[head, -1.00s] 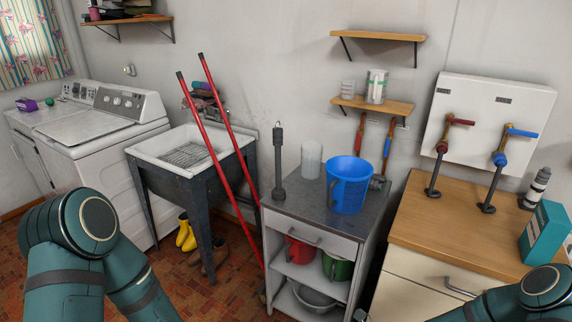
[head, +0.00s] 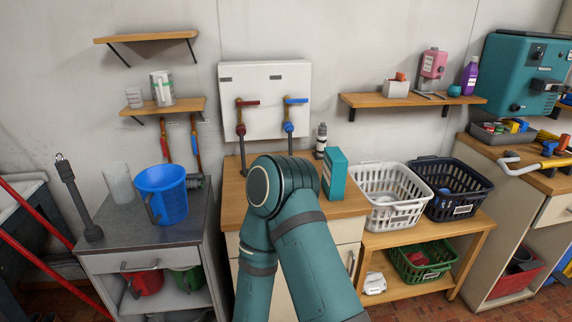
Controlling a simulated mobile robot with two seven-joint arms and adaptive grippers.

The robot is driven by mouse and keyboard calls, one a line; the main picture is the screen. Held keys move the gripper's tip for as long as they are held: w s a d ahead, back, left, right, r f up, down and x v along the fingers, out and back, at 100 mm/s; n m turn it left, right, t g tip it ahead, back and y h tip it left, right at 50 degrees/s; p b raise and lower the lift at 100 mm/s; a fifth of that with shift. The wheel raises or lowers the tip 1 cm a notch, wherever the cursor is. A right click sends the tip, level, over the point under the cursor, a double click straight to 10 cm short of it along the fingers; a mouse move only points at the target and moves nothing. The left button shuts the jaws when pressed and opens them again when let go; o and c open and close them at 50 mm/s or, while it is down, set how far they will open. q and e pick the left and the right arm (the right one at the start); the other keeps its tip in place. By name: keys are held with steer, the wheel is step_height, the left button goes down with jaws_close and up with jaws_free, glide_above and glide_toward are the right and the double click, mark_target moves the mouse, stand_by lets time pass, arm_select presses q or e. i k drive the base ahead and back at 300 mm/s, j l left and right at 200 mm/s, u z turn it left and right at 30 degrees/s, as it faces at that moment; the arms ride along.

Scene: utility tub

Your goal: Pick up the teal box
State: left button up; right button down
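The teal box (head: 338,175) stands upright on the wooden top of the cabinet (head: 235,205), near its right end. A paler panel shows on its front face. My teal arm rises from the bottom of the head view, and its rounded joint is just left of the box and covers part of the countertop. No gripper shows in the head view, so I cannot see either one's fingers. Nothing is seen touching the box.
A grey bottle (head: 321,141) stands behind the box. The white panel (head: 265,90) carries red and blue valves on pipes behind the counter. A white basket (head: 392,190) and a dark basket (head: 452,187) are on the right bench. A blue pitcher (head: 163,193) is on the left cart.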

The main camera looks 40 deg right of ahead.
mark_target(334, 172)
steer(key=z, duration=1.7)
steer(key=i+l, duration=0.25)
steer(key=i+l+u, duration=0.15)
steer(key=l, duration=0.25)
steer(key=i+l, duration=0.3)
steer(key=i+l+u, duration=0.1)
steer(key=l, duration=0.3)
steer(key=i+l, duration=0.3)
steer(key=l+u, duration=0.05)
steer(key=l, duration=0.05)
